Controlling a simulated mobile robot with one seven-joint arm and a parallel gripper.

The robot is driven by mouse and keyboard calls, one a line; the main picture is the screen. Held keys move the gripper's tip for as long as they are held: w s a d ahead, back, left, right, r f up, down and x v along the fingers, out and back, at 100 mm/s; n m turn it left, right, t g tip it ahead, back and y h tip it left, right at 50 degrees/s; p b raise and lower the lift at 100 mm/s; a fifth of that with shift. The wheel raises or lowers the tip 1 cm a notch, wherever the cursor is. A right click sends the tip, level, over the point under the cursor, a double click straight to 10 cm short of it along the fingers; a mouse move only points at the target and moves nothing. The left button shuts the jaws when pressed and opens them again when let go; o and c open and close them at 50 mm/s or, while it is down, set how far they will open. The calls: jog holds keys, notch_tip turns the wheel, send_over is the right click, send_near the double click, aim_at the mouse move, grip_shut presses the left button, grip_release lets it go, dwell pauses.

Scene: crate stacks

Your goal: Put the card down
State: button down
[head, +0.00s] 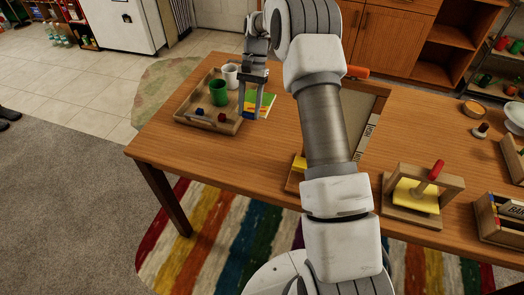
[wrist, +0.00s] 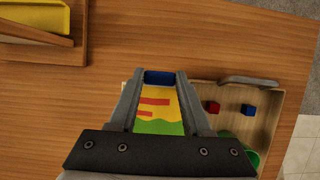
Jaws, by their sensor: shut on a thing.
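The card (wrist: 158,105) is yellow with red bars and a wavy green end, and shows between my fingers in the wrist view. A dark blue part sits right between the fingertips; I cannot tell for sure whether it belongs to the card. My gripper (head: 252,108) points down over the far left part of the table, just right of the wooden tray (head: 183,119). It is shut on the card. In the head view the card's yellow and green face (head: 264,101) shows behind the fingers, close to the tabletop. Whether it touches the table is unclear.
The tray holds a green cup (head: 218,92), a white cup (head: 231,75), a red cube (wrist: 212,107) and a blue cube (wrist: 248,110). A wooden frame with a yellow piece (head: 415,197) stands at the right. Bare tabletop (head: 225,160) lies in front of the gripper.

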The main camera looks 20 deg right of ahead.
jog(key=b, duration=0.2)
send_over(253, 172)
jog(key=w, duration=0.1)
jog(key=f, duration=0.7)
jog(key=shift+w+d, duration=0.1)
jog(key=shift+d, duration=0.25)
notch_tip(253, 172, down, 4)
jog(key=shift+r+b, duration=0.1)
jog(key=shift+b, duration=0.2)
jog(key=shift+c, duration=1.7)
grip_release()
